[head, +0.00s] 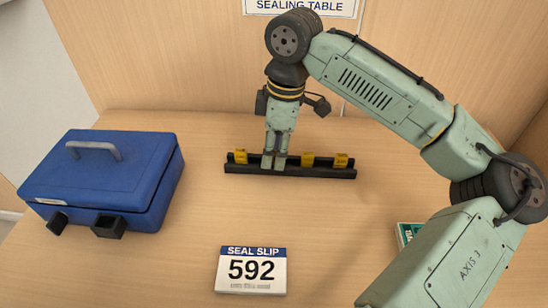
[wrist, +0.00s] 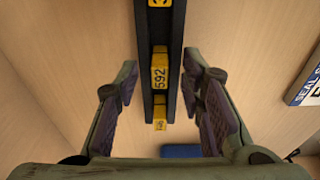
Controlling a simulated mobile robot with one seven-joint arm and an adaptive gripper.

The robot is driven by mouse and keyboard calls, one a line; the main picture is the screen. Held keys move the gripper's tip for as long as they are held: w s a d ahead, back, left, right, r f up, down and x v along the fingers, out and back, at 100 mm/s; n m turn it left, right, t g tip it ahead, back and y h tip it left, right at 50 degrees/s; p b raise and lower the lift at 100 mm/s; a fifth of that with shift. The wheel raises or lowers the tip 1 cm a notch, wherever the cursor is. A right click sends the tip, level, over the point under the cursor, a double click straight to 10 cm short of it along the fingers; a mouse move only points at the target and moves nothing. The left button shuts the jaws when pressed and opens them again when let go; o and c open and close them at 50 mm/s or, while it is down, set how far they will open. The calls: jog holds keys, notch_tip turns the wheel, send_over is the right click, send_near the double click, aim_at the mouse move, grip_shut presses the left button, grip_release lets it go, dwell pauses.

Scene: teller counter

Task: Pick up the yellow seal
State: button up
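Several yellow seals sit in a long black rail (head: 325,174) on the table. In the head view, one seal (head: 240,156) is left of my gripper (head: 273,160), and two more, a middle one (head: 308,159) and an end one (head: 341,160), are to its right. In the wrist view, a yellow seal marked 592 (wrist: 160,72) lies in the rail between the fingers of my gripper (wrist: 158,72). The fingers are open, with gaps on both sides of the rail. In the head view, my gripper hides this seal.
A seal slip card (head: 252,270) reading 592 stands at the front. A blue case (head: 110,175) with a grey handle is at the left. A green-edged item (head: 407,233) is partly hidden by my arm. The table between rail and card is clear.

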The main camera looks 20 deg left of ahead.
jog(key=shift+c, duration=0.5)
grip_shut()
